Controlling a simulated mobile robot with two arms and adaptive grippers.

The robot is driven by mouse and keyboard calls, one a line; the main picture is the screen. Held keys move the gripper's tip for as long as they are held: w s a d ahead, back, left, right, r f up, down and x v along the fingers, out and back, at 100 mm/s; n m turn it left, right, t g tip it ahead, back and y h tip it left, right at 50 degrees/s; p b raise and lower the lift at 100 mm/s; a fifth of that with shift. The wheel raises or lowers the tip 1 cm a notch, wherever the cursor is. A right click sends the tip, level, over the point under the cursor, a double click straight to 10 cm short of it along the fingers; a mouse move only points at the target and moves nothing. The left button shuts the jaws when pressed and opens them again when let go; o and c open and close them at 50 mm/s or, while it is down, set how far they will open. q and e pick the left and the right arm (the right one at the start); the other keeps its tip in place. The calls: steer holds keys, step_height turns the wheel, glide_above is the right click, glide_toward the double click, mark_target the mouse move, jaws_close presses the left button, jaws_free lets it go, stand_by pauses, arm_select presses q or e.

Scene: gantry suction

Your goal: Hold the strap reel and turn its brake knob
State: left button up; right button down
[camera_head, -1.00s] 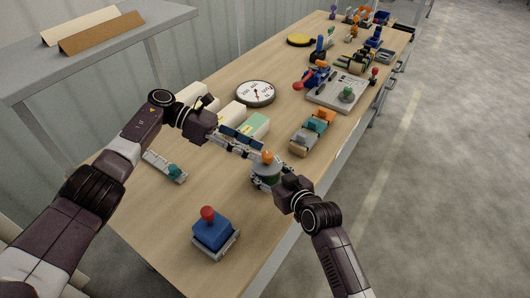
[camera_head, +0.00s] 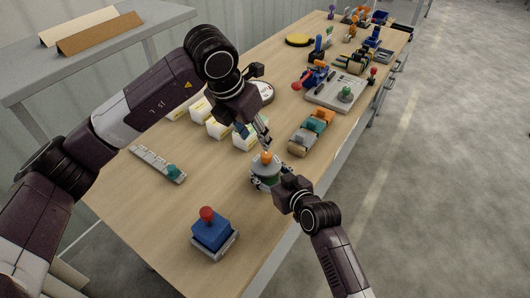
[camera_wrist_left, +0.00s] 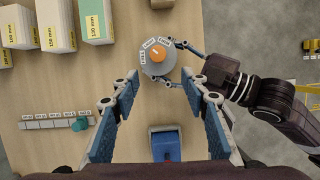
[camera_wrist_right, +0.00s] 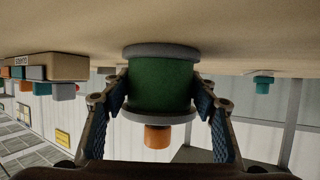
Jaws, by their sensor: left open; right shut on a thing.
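The strap reel (camera_head: 262,178) stands on the wooden table, a green drum between two grey flanges, as the right wrist view (camera_wrist_right: 160,86) shows. Its orange brake knob (camera_head: 266,157) sits on top; in the left wrist view the knob (camera_wrist_left: 158,55) is ringed by white labels. My right gripper (camera_wrist_right: 163,88) is shut on the reel's green drum from the side, one finger on each side. My left gripper (camera_head: 262,142) is open and empty above the reel, its fingers pointing down. In the left wrist view the reel lies ahead, between and beyond the fingertips (camera_wrist_left: 161,88).
A blue box with a red button (camera_head: 211,231) stands near the front edge. A grey strip with a teal slider (camera_head: 160,165) lies left. Labelled blocks (camera_head: 218,128) stand behind the left gripper. Several coloured pieces on a rack (camera_head: 312,132) stand right of the reel.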

mark_target(265, 154)
arm_select(q)
steer(key=shift+n+t, duration=0.4)
steer(key=x, duration=1.1)
steer(key=shift+w+d, duration=0.1)
steer(key=shift+d, duration=0.05)
steer(key=shift+c, duration=0.3)
jaws_close()
steer(key=shift+m+g+h, duration=0.4)
steer(key=shift+m+g, duration=0.1)
steer(key=shift+m, duration=1.2)
steer(key=shift+o, duration=0.3)
jaws_free()
